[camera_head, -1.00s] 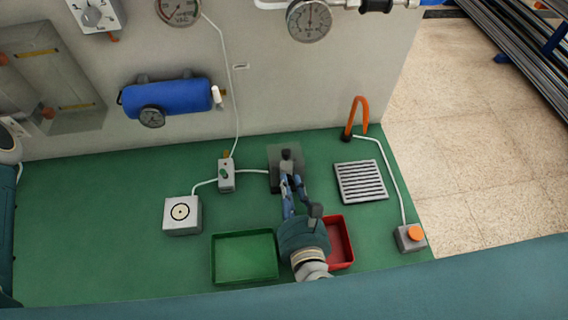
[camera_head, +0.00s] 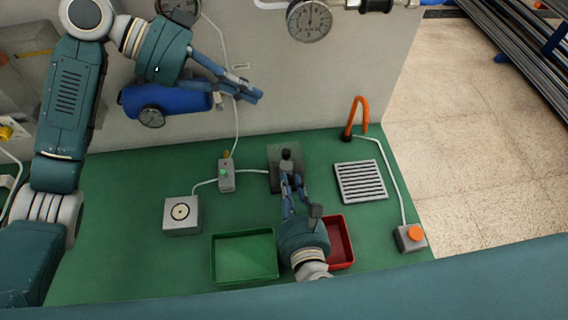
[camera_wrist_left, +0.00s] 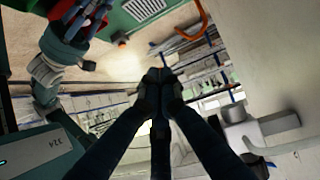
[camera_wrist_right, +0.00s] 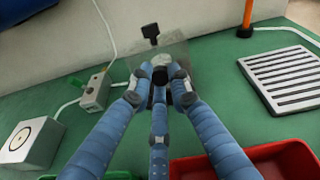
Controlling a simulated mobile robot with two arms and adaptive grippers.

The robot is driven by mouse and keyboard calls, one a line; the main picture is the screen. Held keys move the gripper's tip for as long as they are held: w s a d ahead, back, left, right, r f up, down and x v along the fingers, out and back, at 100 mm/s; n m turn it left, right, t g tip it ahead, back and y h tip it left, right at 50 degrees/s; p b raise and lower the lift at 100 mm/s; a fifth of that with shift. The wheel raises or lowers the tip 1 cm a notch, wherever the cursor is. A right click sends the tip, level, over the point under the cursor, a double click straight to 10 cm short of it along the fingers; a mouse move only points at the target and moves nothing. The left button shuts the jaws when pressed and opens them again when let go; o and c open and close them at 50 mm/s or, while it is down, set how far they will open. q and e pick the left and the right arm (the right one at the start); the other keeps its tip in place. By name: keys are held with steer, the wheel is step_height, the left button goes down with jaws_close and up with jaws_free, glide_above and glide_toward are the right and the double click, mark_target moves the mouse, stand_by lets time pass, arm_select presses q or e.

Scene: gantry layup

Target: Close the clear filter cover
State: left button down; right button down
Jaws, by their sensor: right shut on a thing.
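A wall box with a pale, see-through-looking front (camera_head: 28,42), apparently the filter with its clear cover, is at the far left in the head view. My left arm hides much of it, and I cannot tell how far open the cover is. My left gripper (camera_head: 255,96) is in the air before the wall, right of that box and by the blue cylinder. Its fingertips meet, empty, in the left wrist view (camera_wrist_left: 160,76). My right gripper (camera_head: 288,182) is shut on a dark knob (camera_wrist_right: 160,60) at a grey plate on the green bench; it also shows in the right wrist view (camera_wrist_right: 160,78).
The blue cylinder (camera_head: 170,98) with a gauge is on the wall. A small switch box (camera_head: 226,180), a grey block (camera_head: 182,228), a green tray (camera_head: 245,278), a red tray (camera_head: 345,262), a slatted grille (camera_head: 361,181) and an orange hook (camera_head: 361,112) are on the bench.

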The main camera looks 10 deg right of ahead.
arm_select(q)
step_height(320, 180, down, 9)
steer(key=s+n+y, duration=0.1)
steer(key=s+y, duration=0.1)
glide_above(284, 166)
steer(key=shift+g, duration=0.4)
steer(key=f, duration=0.6)
steer(key=shift+s+f, duration=0.35)
steer(key=shift+f, duration=0.05)
steer(key=shift+s+a+f, duration=0.1)
steer(key=shift+s+f, duration=0.05)
steer(key=shift+f, duration=0.5)
steer(key=shift+s+f, duration=0.1)
steer(key=shift+f, duration=0.5)
steer(key=shift+s+f, duration=0.1)
steer(key=shift+f, duration=0.55)
